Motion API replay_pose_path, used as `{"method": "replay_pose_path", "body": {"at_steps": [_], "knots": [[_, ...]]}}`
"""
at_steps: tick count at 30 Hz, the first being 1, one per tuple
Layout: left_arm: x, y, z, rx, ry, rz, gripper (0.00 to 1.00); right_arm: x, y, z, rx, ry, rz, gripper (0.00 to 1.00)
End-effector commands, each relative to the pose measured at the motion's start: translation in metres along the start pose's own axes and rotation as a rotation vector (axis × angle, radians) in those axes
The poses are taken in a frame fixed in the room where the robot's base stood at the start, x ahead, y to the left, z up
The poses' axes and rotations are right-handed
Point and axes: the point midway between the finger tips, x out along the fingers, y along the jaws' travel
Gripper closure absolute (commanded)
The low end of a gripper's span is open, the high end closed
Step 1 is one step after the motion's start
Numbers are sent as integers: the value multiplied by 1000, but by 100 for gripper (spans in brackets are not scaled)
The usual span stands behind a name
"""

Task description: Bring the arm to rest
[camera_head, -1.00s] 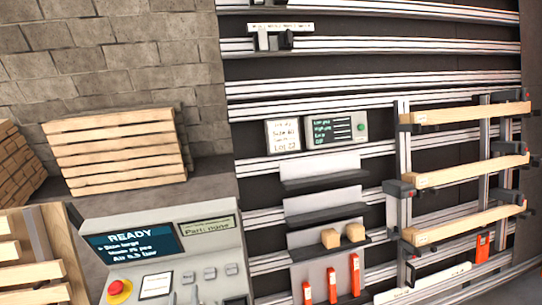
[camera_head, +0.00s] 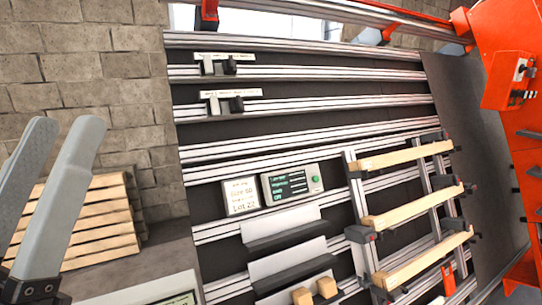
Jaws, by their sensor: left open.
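My left gripper (camera_head: 52,180) comes in at the left edge, with two pale grey fingers pointing up and to the right. The fingers stand apart with nothing visible between them, so it is open and empty. It is in front of the stack of pallets (camera_head: 100,222) and hides part of it. My right gripper does not show in the view.
A wall of rails (camera_head: 300,142) carries a small display (camera_head: 291,183), shelves (camera_head: 283,232) and a frame holding wooden planks (camera_head: 410,205). Orange machinery (camera_head: 515,110) stands at the right. A console (camera_head: 150,290) shows at the bottom left.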

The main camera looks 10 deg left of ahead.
Motion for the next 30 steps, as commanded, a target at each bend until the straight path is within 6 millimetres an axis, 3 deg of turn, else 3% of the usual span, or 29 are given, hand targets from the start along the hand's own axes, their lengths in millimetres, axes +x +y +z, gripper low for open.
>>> {"method": "replay_pose_path", "body": {"at_steps": [1,3,12,16,23,30], "knots": [[9,0,2,88,-43,0,48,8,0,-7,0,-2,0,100],[40,3,-26,71,-35,3,48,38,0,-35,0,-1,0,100],[135,9,-106,66,-36,5,48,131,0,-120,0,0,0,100],[168,11,-135,66,-36,5,48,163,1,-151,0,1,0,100],[183,12,-147,65,-36,5,48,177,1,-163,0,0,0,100],[162,10,-130,65,-36,6,48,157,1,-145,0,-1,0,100]]}}
